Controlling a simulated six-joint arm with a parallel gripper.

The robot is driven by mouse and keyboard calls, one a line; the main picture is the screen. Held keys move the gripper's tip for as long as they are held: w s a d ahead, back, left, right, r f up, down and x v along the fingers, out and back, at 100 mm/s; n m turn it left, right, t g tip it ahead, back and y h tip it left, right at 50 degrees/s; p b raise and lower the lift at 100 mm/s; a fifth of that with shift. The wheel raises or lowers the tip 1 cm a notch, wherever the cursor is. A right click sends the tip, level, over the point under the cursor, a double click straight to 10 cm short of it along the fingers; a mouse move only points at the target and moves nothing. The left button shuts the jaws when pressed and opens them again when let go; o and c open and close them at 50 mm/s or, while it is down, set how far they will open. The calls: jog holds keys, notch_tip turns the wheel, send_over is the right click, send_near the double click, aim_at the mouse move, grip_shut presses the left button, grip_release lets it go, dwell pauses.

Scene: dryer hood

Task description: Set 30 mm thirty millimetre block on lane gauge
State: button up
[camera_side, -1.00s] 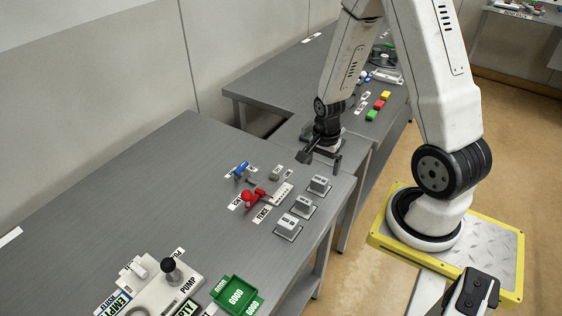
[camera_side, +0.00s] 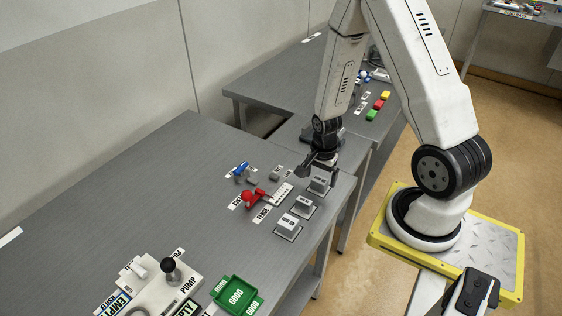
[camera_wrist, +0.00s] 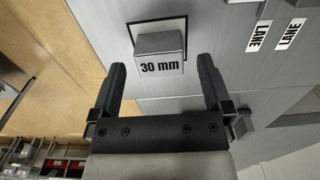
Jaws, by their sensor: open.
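The grey 30 mm block (camera_wrist: 160,45) sits in a dark-outlined square on the table, its label facing the wrist camera. In the side view the block at the far end of the row of grey blocks (camera_side: 319,186) is below my gripper (camera_side: 320,170). In the wrist view my gripper (camera_wrist: 162,65) is open, its fingers on either side of the block's near face, with a gap to each. Two LANE labels (camera_wrist: 258,36) lie to the right in the wrist view. The lane gauge itself cannot be made out with certainty.
Two more grey blocks (camera_side: 303,206) (camera_side: 288,229) stand nearer the camera along the table edge. A red clamp-like part (camera_side: 253,198), a perforated light strip (camera_side: 281,193) and a blue-handled part (camera_side: 241,169) are left of them. A green GOOD tray (camera_side: 236,293) and pump unit (camera_side: 165,290) are nearer.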

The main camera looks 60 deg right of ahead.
aim_at(320, 180)
jog(key=shift+f, duration=1.15)
grip_shut()
jog(key=shift+r, duration=0.15)
jog(key=shift+r, duration=4.9)
